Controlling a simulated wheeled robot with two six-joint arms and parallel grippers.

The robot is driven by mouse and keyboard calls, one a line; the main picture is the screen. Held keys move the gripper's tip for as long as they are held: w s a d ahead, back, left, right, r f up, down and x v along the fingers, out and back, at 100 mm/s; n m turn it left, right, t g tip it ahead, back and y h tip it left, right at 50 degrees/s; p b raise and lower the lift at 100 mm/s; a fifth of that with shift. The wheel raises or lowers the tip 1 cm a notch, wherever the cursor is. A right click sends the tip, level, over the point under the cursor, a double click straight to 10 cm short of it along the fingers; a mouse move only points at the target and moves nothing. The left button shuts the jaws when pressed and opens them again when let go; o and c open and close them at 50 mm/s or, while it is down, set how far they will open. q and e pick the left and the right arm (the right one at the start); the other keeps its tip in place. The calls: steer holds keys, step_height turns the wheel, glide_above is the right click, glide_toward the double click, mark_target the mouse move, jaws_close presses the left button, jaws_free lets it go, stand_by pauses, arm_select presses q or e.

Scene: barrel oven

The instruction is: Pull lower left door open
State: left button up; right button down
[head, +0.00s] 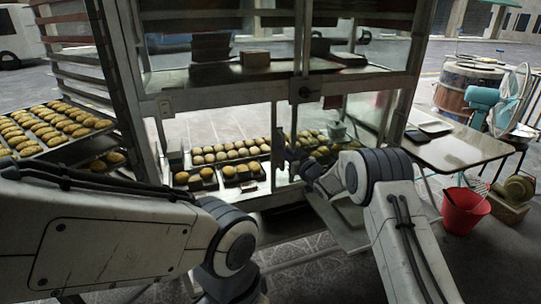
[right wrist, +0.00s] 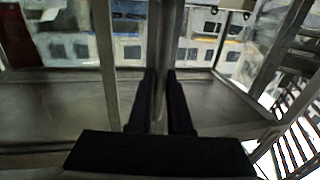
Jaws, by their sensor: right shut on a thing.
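The lower left door of the glass cabinet shows in the head view as a pale metal frame, with its right-hand upright (head: 274,128) near the cabinet's middle post. Trays of buns show behind it. My right gripper (head: 287,155) is at that upright, reaching in from the right. In the right wrist view the two black fingers (right wrist: 161,82) close on a vertical metal bar (right wrist: 161,50). The fingers hide part of the bar. I cannot tell whether the door stands ajar. My left arm shows at lower left, but its gripper is out of view.
A tray of buns (head: 50,128) sits in a rack at the left. A side table (head: 458,150) stands at the right, with a red bucket (head: 464,209) and a blue fan (head: 485,98) near it. Paved floor (head: 300,262) shows in front of the cabinet.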

steer(key=shift+w+d+r, duration=0.1)
steer(key=shift+w+d, duration=0.2)
steer(key=shift+d, duration=0.4)
steer(key=c, duration=0.8)
jaws_free()
steer(key=shift+c, duration=0.2)
steer(key=shift+s, duration=0.1)
steer(key=v, duration=1)
steer(key=shift+s, duration=0.15)
